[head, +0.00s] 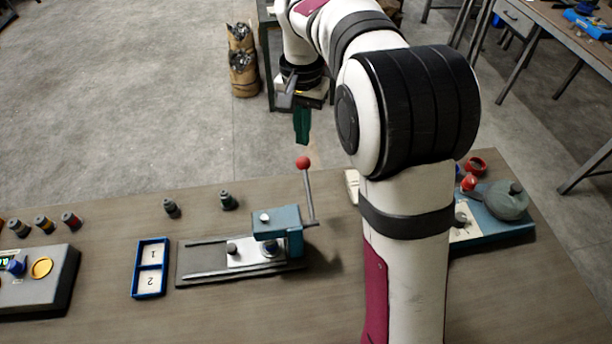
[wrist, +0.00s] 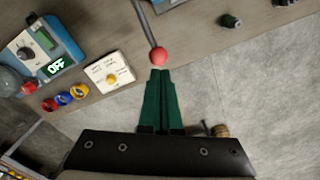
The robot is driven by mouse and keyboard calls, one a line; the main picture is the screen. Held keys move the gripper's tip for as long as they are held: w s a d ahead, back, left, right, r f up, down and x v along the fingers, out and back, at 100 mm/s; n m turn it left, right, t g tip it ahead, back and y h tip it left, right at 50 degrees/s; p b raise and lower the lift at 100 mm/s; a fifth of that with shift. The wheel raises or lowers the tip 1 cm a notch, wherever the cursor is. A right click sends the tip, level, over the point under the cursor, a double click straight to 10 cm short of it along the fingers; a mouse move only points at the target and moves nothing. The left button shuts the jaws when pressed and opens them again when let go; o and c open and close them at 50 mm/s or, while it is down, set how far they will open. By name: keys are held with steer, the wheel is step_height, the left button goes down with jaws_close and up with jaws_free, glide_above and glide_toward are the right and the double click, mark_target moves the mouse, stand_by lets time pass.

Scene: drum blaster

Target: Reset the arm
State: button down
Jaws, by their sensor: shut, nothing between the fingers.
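My gripper (head: 302,140) has green fingers pressed together, with nothing between them. It points down, beyond the far edge of the table in the head view. The fingers also show in the wrist view (wrist: 160,76), closed side by side. A lever with a red ball (head: 303,163) rises from the blue press (head: 290,220) on the table. In the wrist view the red ball (wrist: 158,56) appears just past the fingertips; I cannot tell the gap in depth. My white arm hides part of the table's right half.
A blue tray (head: 135,282) marked 1 and 2 lies left of the press. Two small dark green parts (head: 228,200) stand behind it. A grey control box (head: 40,283) is at far left.

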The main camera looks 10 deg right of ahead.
steer(key=s+f+y, duration=0.1)
steer(key=s, duration=2.9)
steer(key=shift+s+a+f+y, duration=0.2)
steer(key=shift+a+y, duration=0.1)
steer(key=shift+y, duration=0.1)
